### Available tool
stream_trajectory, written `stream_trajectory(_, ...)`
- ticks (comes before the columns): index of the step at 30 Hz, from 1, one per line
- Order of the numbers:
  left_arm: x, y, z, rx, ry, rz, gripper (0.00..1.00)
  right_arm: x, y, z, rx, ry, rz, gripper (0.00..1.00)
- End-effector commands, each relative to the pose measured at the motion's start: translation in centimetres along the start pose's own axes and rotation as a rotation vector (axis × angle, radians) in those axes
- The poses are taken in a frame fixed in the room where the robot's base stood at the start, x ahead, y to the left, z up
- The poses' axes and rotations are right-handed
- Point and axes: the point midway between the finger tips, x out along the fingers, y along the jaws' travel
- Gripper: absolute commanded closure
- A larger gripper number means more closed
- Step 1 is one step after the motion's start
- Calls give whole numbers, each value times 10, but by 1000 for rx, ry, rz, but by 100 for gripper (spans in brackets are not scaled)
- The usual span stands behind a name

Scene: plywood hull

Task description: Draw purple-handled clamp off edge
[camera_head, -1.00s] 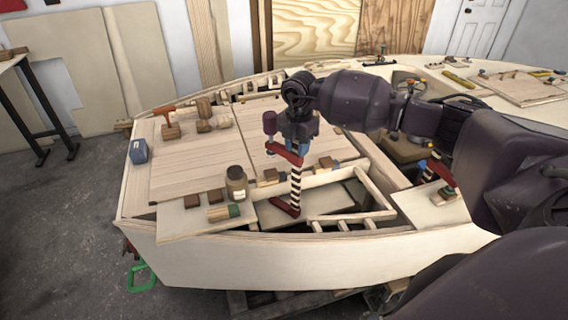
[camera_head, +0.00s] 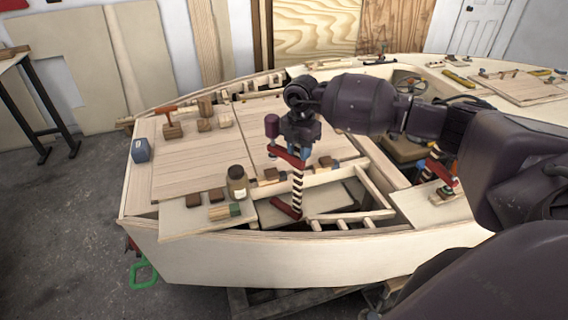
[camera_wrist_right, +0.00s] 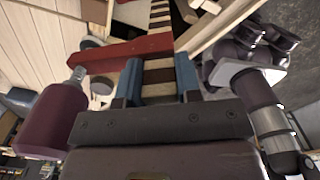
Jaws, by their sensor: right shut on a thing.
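The purple-handled clamp has a purple handle (camera_head: 271,125), a red upper jaw (camera_head: 288,156), a striped bar (camera_head: 297,188) and a red lower jaw (camera_head: 286,208). It is upright over the hull's open framed part. My right gripper (camera_head: 299,145) is shut on its bar, just by the upper jaw. In the right wrist view, the blue fingertips (camera_wrist_right: 158,82) close on either side of the striped bar; the red jaw (camera_wrist_right: 120,50) crosses beyond them and the purple handle (camera_wrist_right: 52,120) is at left. I cannot tell whether the jaws touch wood. My left gripper is not in view.
A jar (camera_head: 237,183) stands on the panel left of the clamp, near small blocks (camera_head: 218,196). A blue box (camera_head: 140,150) is at far left. Wooden frame strips (camera_head: 373,187) lie right of the clamp. Another red-jawed clamp (camera_head: 441,170) stands further right.

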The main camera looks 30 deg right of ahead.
Motion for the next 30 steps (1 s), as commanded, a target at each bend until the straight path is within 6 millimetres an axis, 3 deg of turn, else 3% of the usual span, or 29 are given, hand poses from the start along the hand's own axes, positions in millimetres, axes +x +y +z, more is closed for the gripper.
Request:
stream_trajectory(15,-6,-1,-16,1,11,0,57,-3,-12,-8,0,0,3,100)
stream_trajectory(30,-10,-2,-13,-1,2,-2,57,-2,-13,-9,0,1,3,100)
